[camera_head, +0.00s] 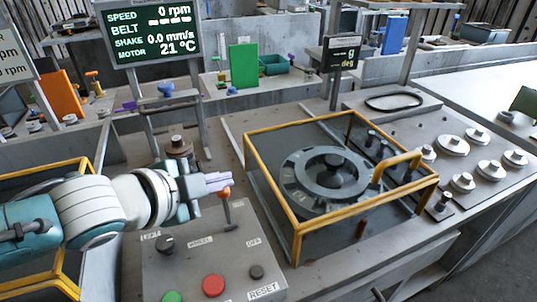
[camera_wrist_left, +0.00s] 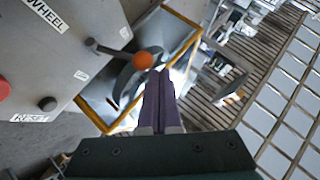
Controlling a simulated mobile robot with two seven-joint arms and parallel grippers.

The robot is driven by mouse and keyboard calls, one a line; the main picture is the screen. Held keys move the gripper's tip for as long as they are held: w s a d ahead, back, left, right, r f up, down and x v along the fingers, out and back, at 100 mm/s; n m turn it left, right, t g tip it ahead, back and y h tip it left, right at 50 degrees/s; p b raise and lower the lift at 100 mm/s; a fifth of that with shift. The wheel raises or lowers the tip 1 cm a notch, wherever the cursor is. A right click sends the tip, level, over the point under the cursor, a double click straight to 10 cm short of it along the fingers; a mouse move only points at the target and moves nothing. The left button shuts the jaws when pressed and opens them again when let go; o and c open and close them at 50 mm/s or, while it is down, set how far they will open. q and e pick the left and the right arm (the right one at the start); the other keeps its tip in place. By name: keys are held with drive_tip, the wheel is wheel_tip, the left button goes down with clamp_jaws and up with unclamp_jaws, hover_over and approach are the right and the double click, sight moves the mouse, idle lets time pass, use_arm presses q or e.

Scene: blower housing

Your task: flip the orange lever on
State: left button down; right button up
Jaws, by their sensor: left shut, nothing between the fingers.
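The orange lever, a grey stalk with an orange ball knob (camera_head: 226,192), stands up from the grey control panel (camera_head: 190,258). In the left wrist view the knob (camera_wrist_left: 143,60) shows just ahead of the fingertips, with its stalk running left to the panel. My left gripper (camera_head: 221,181) has its purple fingers shut and empty. In the head view the tips overlap the top of the knob; I cannot tell whether they touch it. In the left wrist view the shut fingers (camera_wrist_left: 160,85) point toward the knob's right side. My right gripper is in neither view.
The panel carries a red button (camera_head: 213,285), a green button (camera_head: 172,297) and dark knobs, with labels such as OFF and RESET. A yellow-framed clear guard (camera_head: 297,225) over a round housing stands right of the lever. A display (camera_head: 150,30) reads 0 rpm.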

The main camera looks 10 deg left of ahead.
use_arm(q)
drive_tip(key=shift+s+d, duration=0.1)
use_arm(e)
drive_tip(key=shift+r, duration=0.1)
use_arm(q)
drive_tip(key=shift+r+p, duration=0.85)
drive_tip(key=shift+p, duration=0.05)
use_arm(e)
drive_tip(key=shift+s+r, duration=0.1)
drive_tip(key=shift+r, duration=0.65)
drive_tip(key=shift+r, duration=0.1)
